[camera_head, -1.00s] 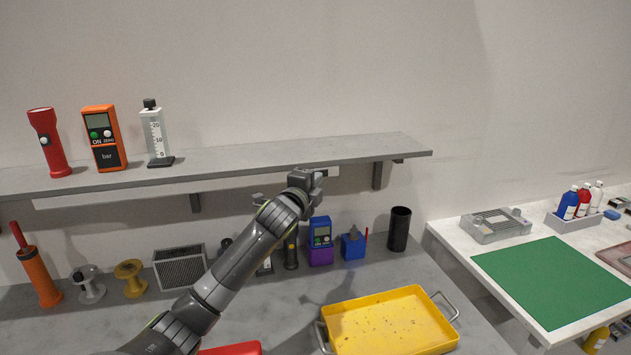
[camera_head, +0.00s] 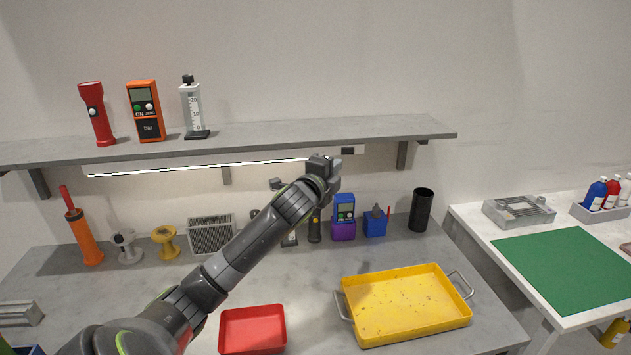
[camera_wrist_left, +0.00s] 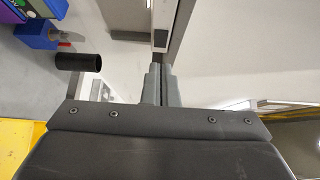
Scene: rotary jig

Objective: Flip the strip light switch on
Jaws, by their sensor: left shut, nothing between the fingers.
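The strip light (camera_head: 195,168) runs under the shelf's front and looks bright white. A small dark switch (camera_head: 350,149) sits under the shelf, right of the strip's end; its lever position is too small to tell. My left gripper (camera_head: 332,165) is shut and empty, just left of and below the switch in the head view. In the left wrist view the shut fingers (camera_wrist_left: 161,84) point toward a small dark block (camera_wrist_left: 160,38) that looks like the switch. A gap shows between them. My right gripper is not in view.
The shelf (camera_head: 290,135) hangs just above my left gripper, with brackets beneath it. Below are a black cup (camera_head: 422,209), a blue and purple meter (camera_head: 344,215), a yellow tray (camera_head: 405,305) and a red tray (camera_head: 252,330). A table with a green mat (camera_head: 570,268) stands right.

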